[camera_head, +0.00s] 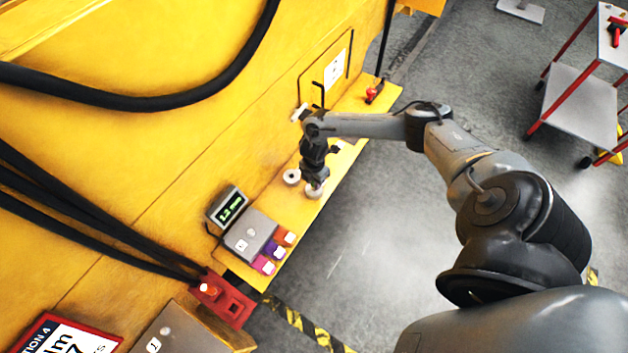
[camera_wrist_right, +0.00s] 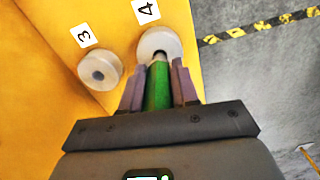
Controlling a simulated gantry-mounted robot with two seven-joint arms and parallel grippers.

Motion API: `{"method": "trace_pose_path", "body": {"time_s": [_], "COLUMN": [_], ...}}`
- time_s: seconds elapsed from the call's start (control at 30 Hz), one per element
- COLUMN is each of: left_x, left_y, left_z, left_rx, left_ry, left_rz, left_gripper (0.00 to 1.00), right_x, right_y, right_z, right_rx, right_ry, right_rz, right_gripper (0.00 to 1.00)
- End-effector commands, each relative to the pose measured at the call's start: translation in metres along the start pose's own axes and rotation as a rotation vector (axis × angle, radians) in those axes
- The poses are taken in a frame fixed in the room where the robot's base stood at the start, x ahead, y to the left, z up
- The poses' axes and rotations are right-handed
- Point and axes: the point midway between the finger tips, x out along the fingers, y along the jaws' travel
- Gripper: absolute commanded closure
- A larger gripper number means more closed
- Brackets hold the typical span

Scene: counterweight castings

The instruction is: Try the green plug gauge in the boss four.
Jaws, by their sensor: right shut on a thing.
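My right gripper (camera_head: 314,180) is above the yellow ledge, at the boss four (camera_head: 315,191). In the right wrist view the gripper (camera_wrist_right: 157,85) is shut on the green plug gauge (camera_wrist_right: 157,92), which lies between its two fingers. The gauge's grey end points at the boss four (camera_wrist_right: 158,40), a pale round disc beside a label "4" (camera_wrist_right: 146,11). The end overlaps the middle of the disc and hides its bore. I cannot tell whether it is inside the bore or just in front of it. My left gripper is not in view.
Boss three (camera_wrist_right: 99,69), with a dark central hole, sits left of boss four. A grey block (camera_head: 250,234) with several coloured handles and a small display (camera_head: 227,207) stand on the ledge. A red fixture (camera_head: 228,301) is nearer. Open floor (camera_head: 380,240) lies to the right.

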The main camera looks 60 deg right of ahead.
Motion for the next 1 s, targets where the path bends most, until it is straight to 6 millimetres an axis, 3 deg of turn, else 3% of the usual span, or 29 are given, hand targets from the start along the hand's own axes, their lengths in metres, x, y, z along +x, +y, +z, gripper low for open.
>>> {"method": "trace_pose_path", "body": {"time_s": [1.0], "left_x": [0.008], "left_y": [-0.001], "left_z": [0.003], "left_rx": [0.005], "left_ry": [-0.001], "left_rz": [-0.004], "left_gripper": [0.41], "right_x": [0.012], "right_y": [0.0], "right_z": [0.0], "right_rx": [0.0], "right_ry": [0.0], "right_rz": [0.001], "right_gripper": [1.0]}}
